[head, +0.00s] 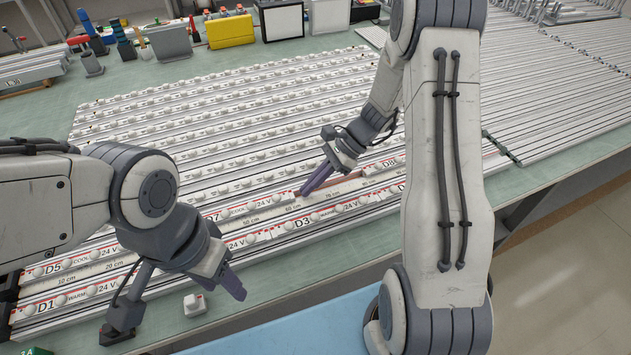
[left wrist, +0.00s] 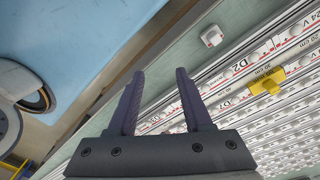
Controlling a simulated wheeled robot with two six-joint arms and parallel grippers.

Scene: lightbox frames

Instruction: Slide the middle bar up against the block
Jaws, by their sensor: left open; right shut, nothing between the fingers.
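White bars with red edges, lamps and printed labels lie end to end in rows. A bar marked D7 (head: 243,211) lies in the second row from the front, apparently the middle bar; its left part is hidden behind my left arm. A gap with a reddish floor lies between its right end and the D8 bar (head: 382,165). My right gripper (head: 306,192) is shut and empty, fingertips at D7's right end; contact is unclear. A yellow block (left wrist: 264,82) sits across the rows near D2 in the left wrist view. My left gripper (head: 238,288) is open and empty; its fingers (left wrist: 156,74) also show there.
A small white block with a knob (head: 195,304) stands on the green table in front of the rows. A yellow case (head: 231,31) and other gear stand at the back. Bare metal rails (head: 560,95) fill the right. The table's front edge is near my left gripper.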

